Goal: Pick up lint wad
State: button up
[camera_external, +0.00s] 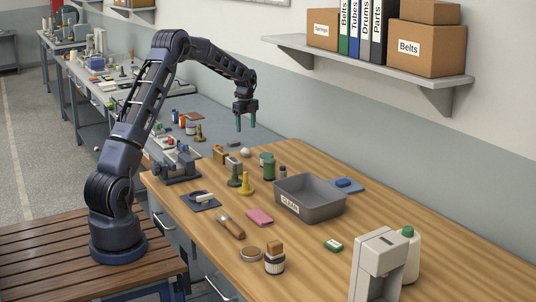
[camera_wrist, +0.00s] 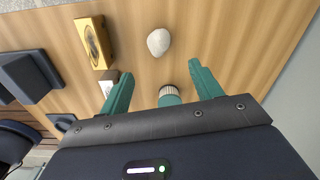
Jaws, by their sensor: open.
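The lint wad (camera_wrist: 159,42) is a small, rounded, off-white lump lying alone on the wooden table in the wrist view. In the outside view it looks like the small pale lump (camera_external: 245,152) near the table's far end. My gripper (camera_external: 246,126) hangs above that end of the table, fingers pointing down, apart from the wad. In the wrist view its two green fingers (camera_wrist: 160,70) are spread with nothing gripped, and the wad shows beyond their tips, between them in the picture.
A yellow block with a dark slot (camera_wrist: 94,42) lies left of the wad. A green item with a ribbed pale top (camera_wrist: 169,96) shows between the fingers, below the wad. A grey bin (camera_external: 310,212), green pots and yellow and green pawn-shaped pieces (camera_external: 246,184) stand nearby.

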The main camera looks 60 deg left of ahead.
send_over(246, 152)
jog(key=w+a, duration=0.1)
jog(key=a, duration=0.1)
jog(key=f, duration=0.6)
jog(key=shift+w+a+f, duration=0.15)
jog(key=shift+a+f, duration=0.05)
jog(key=shift+f, duration=0.1)
jog(key=shift+d+f, duration=0.2)
jog(key=shift+f, duration=1.1)
jog(key=shift+d+f, duration=0.15)
jog(key=shift+f, duration=1.15)
jog(key=shift+c, duration=0.4)
jog(key=c, duration=0.9)
